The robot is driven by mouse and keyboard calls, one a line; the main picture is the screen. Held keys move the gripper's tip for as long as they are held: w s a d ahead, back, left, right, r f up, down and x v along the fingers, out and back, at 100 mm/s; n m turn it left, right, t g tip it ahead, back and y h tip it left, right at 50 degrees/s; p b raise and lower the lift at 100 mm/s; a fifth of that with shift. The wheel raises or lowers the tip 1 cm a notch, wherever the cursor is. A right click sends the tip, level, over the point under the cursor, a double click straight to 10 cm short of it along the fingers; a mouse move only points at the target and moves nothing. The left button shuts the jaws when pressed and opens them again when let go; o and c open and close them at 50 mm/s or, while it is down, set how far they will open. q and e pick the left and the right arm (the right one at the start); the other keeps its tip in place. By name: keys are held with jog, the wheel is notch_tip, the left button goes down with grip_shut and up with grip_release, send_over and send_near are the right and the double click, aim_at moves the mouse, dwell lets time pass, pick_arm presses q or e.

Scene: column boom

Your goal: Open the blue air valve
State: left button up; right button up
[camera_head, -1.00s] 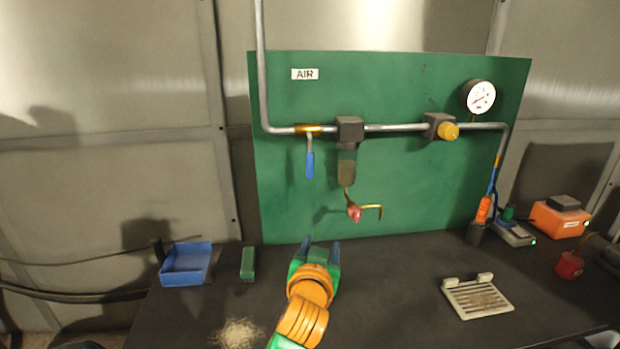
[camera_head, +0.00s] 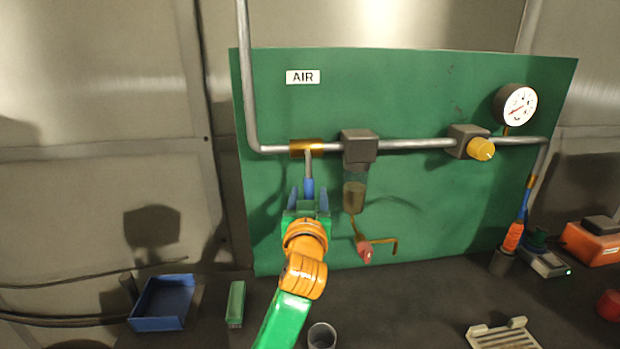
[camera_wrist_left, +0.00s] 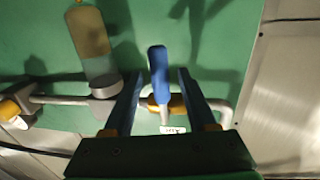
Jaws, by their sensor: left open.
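The air valve has a brass body (camera_head: 306,148) on the grey pipe below the AIR label. Its blue lever handle (camera_head: 308,186) hangs straight down, crosswise to the pipe. My left gripper (camera_head: 308,202) is open in front of the green panel, at the lower part of the handle. Its fingers show on either side of the handle, and the gripper hides the handle's lower end. In the left wrist view the blue handle (camera_wrist_left: 159,75) lies between the two open fingers, with gaps on both sides. Whether it is deep between them is unclear. My right gripper is out of view.
A filter bowl (camera_head: 355,190) and a red-handled drain cock (camera_head: 366,252) are close right of my gripper. A yellow regulator knob (camera_head: 480,149) and gauge (camera_head: 515,105) are farther right. A blue bin (camera_head: 163,302) and green block (camera_head: 236,303) lie on the bench.

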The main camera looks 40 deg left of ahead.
aim_at(309, 184)
pick_arm(q)
jog(key=p+x, duration=0.1)
jog(key=x, duration=0.3)
jog(key=shift+a+r, duration=0.15)
jog(key=shift+r, duration=0.05)
jog(key=shift+w+a+f, duration=0.2)
jog(key=shift+w+a, duration=0.05)
jog(key=shift+w, duration=0.1)
jog(key=shift+s+d+r, duration=0.15)
jog(key=shift+c, duration=0.9)
grip_shut()
